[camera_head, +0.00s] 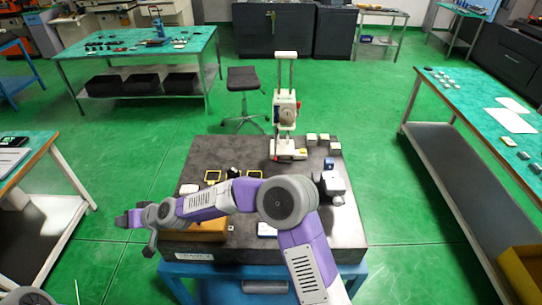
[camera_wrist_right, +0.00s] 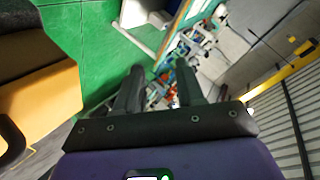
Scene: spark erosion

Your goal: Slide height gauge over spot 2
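The height gauge (camera_head: 286,112), a tall white and grey stand with two columns, stands upright on the far part of the dark granite plate (camera_head: 345,225). My right arm reaches across the plate to the left. My right gripper (camera_wrist_right: 160,85) is at the plate's left side, far from the gauge; its two fingers are apart with nothing between them.
Small pale blocks (camera_head: 323,138) stand right of the gauge. A grey device (camera_head: 330,184) is at the plate's right edge. An orange-brown box (camera_head: 205,237) is at the near left, beside my right gripper. A stool (camera_head: 243,80) stands behind the plate.

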